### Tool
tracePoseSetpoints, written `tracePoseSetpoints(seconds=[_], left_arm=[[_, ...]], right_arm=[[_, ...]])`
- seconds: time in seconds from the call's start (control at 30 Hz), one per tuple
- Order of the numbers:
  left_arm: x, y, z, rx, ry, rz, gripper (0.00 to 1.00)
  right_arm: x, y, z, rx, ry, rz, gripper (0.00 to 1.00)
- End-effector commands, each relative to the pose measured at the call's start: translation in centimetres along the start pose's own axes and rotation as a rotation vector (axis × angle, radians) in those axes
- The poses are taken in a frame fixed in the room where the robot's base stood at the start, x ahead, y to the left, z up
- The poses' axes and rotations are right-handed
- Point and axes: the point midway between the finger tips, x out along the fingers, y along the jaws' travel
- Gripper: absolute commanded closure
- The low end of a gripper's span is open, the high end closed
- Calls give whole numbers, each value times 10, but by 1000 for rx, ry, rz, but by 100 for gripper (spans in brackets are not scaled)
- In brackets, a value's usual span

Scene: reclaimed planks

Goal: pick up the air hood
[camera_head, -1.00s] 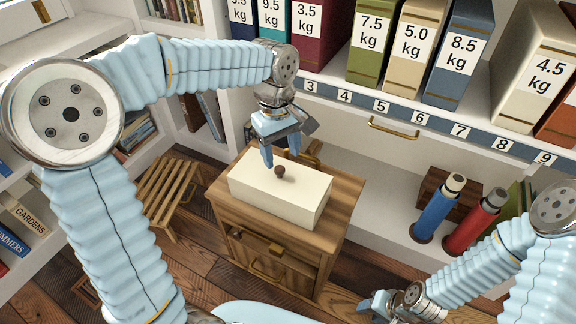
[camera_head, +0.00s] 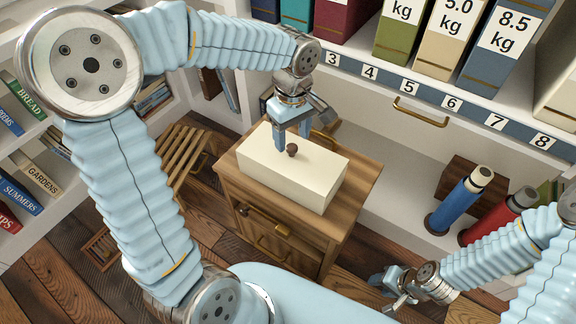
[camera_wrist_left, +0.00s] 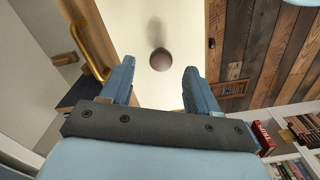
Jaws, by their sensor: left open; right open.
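The air hood appears to be the cream box-shaped cover (camera_head: 305,185) with a round dark brown knob (camera_head: 291,150) on top. It sits on a small wooden cabinet (camera_head: 347,212). My left gripper (camera_head: 292,143) is open and points down over the hood, its fingertips close to the knob. In the left wrist view the knob (camera_wrist_left: 160,60) shows in the gap between the open fingers (camera_wrist_left: 160,72), clear of both; its exact depth is hard to tell. My right gripper (camera_head: 388,290) is open and empty, low at the right, away from the hood.
White shelves with numbered labels and weight-marked binders (camera_head: 455,28) stand behind. A blue cylinder (camera_head: 458,203) and a red cylinder (camera_head: 503,213) stand at the right. A slatted wooden stool (camera_head: 178,160) is left of the cabinet. Bookshelves line the left (camera_head: 25,160).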

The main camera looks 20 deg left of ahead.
Motion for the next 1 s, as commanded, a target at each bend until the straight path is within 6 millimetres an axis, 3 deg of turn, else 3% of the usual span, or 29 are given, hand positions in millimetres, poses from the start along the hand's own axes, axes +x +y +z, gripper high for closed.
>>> tracePoseSetpoints(seconds=[0.17,0.43,0.83,1.0], left_arm=[[26,-1,1,0,-1,-2,40],[29,-1,1,0,0,0,40],[28,-1,1,0,-1,0,100],[28,-1,1,0,-1,0,100]], right_arm=[[3,2,-1,1,2,1,57],[3,2,-1,2,2,2,57],[3,2,-1,2,2,1,57],[3,2,0,2,2,1,57]])
